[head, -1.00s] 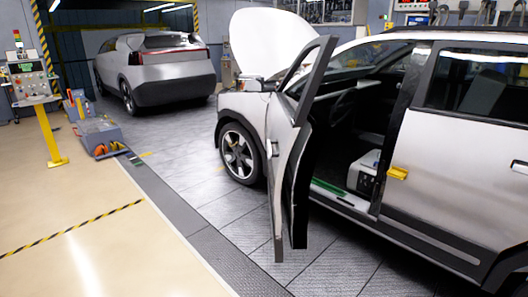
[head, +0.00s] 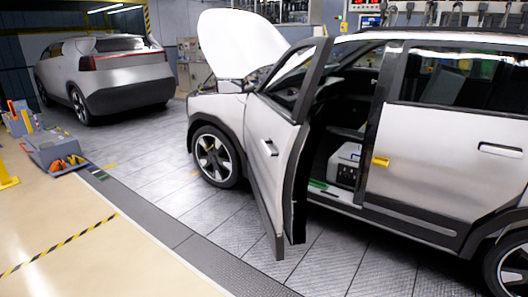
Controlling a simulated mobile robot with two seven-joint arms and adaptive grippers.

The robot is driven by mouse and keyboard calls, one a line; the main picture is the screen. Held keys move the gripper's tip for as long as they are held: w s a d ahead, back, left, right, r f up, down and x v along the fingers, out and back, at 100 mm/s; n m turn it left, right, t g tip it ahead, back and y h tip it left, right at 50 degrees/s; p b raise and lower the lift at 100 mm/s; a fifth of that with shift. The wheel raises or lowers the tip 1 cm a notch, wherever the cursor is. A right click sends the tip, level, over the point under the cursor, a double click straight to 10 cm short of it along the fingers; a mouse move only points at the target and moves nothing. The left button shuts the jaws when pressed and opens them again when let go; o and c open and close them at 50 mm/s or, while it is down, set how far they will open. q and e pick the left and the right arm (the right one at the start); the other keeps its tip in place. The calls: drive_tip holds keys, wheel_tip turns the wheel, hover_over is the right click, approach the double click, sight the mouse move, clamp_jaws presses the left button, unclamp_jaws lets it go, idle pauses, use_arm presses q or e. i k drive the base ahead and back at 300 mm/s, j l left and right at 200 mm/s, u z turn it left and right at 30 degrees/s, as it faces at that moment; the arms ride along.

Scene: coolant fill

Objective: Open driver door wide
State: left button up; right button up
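The driver door (head: 270,150) of the silver car stands ajar, hinged at its front edge and swung outward. Neither of my grippers shows in the head view.
The hood (head: 240,43) is raised. Another silver car (head: 105,75) stands at the back left. A grey tool tray (head: 55,148) sits on the floor at left. The tiled floor (head: 195,205) before the door is clear. A black-yellow stripe (head: 60,243) crosses the beige floor.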

sight(279, 184)
drive_tip(key=j+z, duration=0.15)
drive_tip(key=j, duration=0.35)
drive_tip(key=i+l+z, duration=0.1)
drive_tip(key=i+l, duration=0.7)
drive_tip(key=i, duration=0.05)
